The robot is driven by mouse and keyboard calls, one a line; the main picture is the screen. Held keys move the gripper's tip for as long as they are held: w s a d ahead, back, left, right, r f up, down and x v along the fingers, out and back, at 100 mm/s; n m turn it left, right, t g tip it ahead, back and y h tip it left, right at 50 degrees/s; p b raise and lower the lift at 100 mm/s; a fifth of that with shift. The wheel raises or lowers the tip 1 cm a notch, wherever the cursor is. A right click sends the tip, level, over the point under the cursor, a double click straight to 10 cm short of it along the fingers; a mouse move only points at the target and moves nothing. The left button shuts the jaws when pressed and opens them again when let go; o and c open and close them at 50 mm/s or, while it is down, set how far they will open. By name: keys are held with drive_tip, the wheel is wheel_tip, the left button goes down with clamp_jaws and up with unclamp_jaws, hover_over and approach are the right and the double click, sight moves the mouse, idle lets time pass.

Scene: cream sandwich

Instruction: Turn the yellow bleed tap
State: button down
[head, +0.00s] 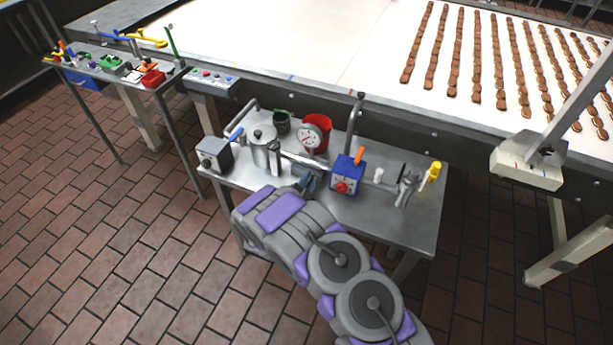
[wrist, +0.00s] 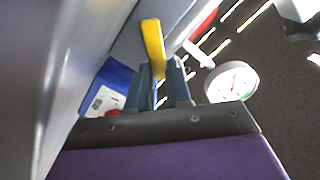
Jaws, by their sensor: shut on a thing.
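In the wrist view the yellow bleed tap (wrist: 153,45) shows as a yellow lever at the fingertips of my gripper (wrist: 161,80). The two dark blue-grey fingers are shut on it, its lower end between them. In the head view my gripper (head: 308,183) is low over the metal table, between the dial gauge and the blue box. My arm and gripper hide the held lever there.
The metal table (head: 408,228) carries a blue box (head: 346,177) with a red knob, a dial gauge (head: 309,139), a silver pot (head: 262,150), and a yellow-topped fitting (head: 434,171) at the right. A conveyor with rows of brown biscuits runs behind.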

drive_tip(key=shift+d, duration=0.1)
idle(0.5)
drive_tip(key=c, duration=1)
unclamp_jaws()
drive_tip(key=shift+f, duration=0.1)
drive_tip(key=shift+c, duration=0.2)
drive_tip(key=p+v, duration=0.3)
drive_tip(key=v, duration=1.4)
drive_tip(key=shift+s+p, duration=0.2)
drive_tip(key=shift+p, duration=0.1)
